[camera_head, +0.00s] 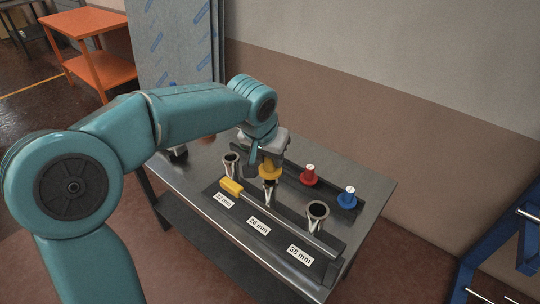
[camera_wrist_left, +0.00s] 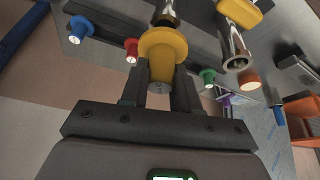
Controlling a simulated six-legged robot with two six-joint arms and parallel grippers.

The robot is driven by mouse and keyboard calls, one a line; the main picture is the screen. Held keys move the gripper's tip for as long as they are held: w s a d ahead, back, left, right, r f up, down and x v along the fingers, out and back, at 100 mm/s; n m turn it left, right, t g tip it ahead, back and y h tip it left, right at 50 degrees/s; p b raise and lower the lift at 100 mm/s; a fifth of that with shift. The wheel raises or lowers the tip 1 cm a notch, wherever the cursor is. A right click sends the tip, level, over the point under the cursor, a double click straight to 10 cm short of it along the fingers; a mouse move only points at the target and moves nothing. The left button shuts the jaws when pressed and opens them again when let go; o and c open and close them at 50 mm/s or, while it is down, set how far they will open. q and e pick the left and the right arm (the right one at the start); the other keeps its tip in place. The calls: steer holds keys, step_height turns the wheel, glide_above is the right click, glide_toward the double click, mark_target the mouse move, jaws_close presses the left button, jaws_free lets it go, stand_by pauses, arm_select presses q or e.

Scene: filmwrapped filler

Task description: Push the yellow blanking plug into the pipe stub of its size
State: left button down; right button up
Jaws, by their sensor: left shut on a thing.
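The yellow blanking plug (camera_head: 268,173) is held in my left gripper (camera_head: 264,156), which is shut on it. In the left wrist view the plug (camera_wrist_left: 162,48) sits between the two dark fingers, its wide flange facing away from the gripper. The plug is right over the middle pipe stub (camera_head: 269,190), by the 26 mm label. That stub (camera_wrist_left: 166,14) shows just beyond the flange; I cannot tell whether the plug's tip is inside it. The 32 mm stub (camera_head: 231,165) is at the left and the 38 mm stub (camera_head: 317,216) at the right, both open on top. My right gripper is not in view.
A red plug (camera_head: 308,175) and a blue plug (camera_head: 347,197) stand in the rear rack. A green plug (camera_wrist_left: 208,76) shows in the left wrist view.

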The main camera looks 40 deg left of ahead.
mark_target(270, 166)
arm_select(q)
steer(key=shift+f, duration=0.1)
stand_by(0.3)
steer(key=shift+f+b, duration=0.3)
steer(key=shift+b, duration=0.05)
steer(key=shift+f+b, duration=1.15)
steer(key=shift+f, duration=0.25)
steer(key=shift+c, duration=1.4)
jaws_free()
steer(key=shift+r, duration=0.15)
step_height(270, 166, up, 8)
steer(key=p, duration=0.7)
